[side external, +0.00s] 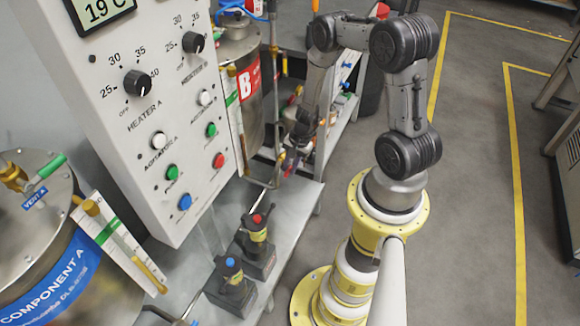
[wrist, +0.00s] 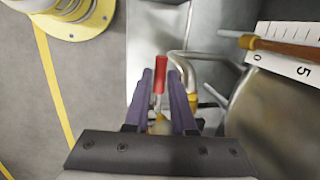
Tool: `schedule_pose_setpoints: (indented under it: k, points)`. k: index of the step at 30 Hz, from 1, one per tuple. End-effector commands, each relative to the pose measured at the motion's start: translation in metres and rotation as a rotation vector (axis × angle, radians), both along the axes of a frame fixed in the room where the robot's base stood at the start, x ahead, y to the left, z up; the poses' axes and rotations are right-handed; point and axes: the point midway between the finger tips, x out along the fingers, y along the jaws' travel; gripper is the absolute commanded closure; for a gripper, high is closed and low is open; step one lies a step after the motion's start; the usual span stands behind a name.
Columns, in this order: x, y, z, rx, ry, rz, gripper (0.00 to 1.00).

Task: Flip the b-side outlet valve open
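The b-side outlet valve has a red lever handle (wrist: 160,76) with a brass body below it, seen in the wrist view. My gripper (wrist: 161,80) has its two purple fingers on either side of this handle. The fingers are apart, and whether either one touches the handle is unclear. In the side external view my gripper (side external: 292,158) is low beside the tank marked B (side external: 226,100). There the valve is small and partly hidden by my gripper and wrist, so its lever position is hard to tell.
A bent metal pipe (wrist: 205,57) runs close to the right finger. A level gauge with a scale (wrist: 286,50) is further right. In the side external view the control panel (side external: 150,110) stands left, and two button-topped devices (side external: 258,240) (side external: 232,285) sit on the bench.

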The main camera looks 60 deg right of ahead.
Motion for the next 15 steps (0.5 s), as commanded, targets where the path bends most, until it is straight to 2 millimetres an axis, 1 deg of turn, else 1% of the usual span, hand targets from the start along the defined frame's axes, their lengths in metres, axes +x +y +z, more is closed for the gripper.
schedule_pose_setpoints:
  k: [10,13,15]
  points:
    - [0.0,0.0,0.001,0.001,0.0,-0.001,0.69]
    - [0.0,-0.002,0.007,-0.001,-0.002,-0.002,0.69]
    - [-0.002,-0.003,0.015,-0.001,-0.002,-0.001,0.69]
